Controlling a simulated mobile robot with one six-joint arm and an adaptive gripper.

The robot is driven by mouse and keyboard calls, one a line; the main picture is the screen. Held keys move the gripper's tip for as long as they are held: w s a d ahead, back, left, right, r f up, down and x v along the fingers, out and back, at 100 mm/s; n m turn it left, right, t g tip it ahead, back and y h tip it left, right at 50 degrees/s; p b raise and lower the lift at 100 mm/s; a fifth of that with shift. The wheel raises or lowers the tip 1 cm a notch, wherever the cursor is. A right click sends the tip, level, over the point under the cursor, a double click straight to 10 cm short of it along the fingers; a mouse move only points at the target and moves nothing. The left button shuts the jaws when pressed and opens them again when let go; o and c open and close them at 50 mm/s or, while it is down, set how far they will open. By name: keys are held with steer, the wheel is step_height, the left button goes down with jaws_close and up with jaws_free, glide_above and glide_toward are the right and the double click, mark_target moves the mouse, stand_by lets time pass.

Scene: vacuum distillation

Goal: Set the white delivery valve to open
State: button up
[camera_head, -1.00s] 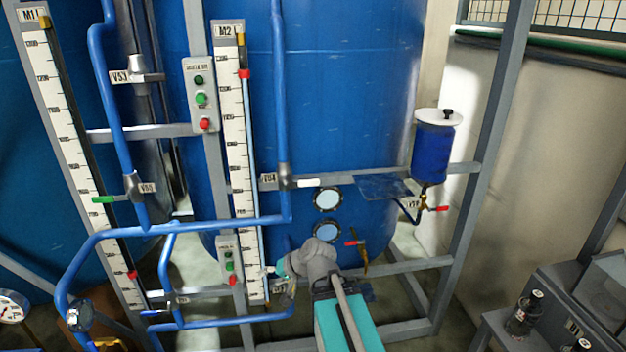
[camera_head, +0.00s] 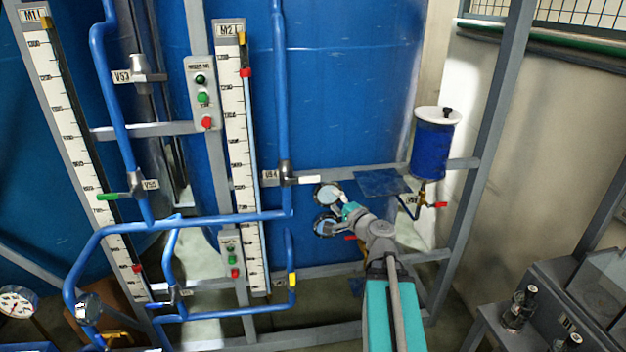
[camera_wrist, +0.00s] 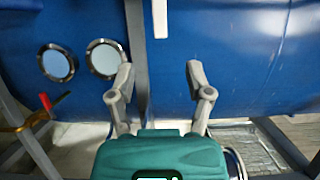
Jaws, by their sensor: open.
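The delivery valve V54 (camera_head: 284,176) sits on a vertical blue pipe right of the M2 scale. Its white handle (camera_head: 305,180) points right, level and crosswise to the pipe. In the wrist view a white bar, which looks like this handle (camera_wrist: 160,18), shows at the top edge, beyond my fingers. My gripper (camera_head: 331,213) is open and empty, below and right of the handle, in front of the two round windows. In the wrist view my gripper (camera_wrist: 160,75) has both fingers spread with nothing between them. The handle is apart from the fingers.
A grey crossbar (camera_head: 340,173) runs behind V54. The blue tank (camera_head: 345,90) fills the background. A blue canister (camera_head: 431,150) with a red-handled valve hangs at right. Valve V55 (camera_head: 136,185) has a green handle. A yellow handle (camera_head: 292,280) is on the lower pipe.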

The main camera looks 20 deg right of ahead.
mark_target(312, 180)
steer(key=shift+w, duration=0.15)
steer(key=w, duration=0.4)
steer(key=w+a, duration=0.1)
steer(key=w, duration=0.8)
steer(key=shift+w+a, duration=0.25)
steer(key=shift+a, duration=0.1)
jaws_close()
steer(key=shift+d, duration=0.2)
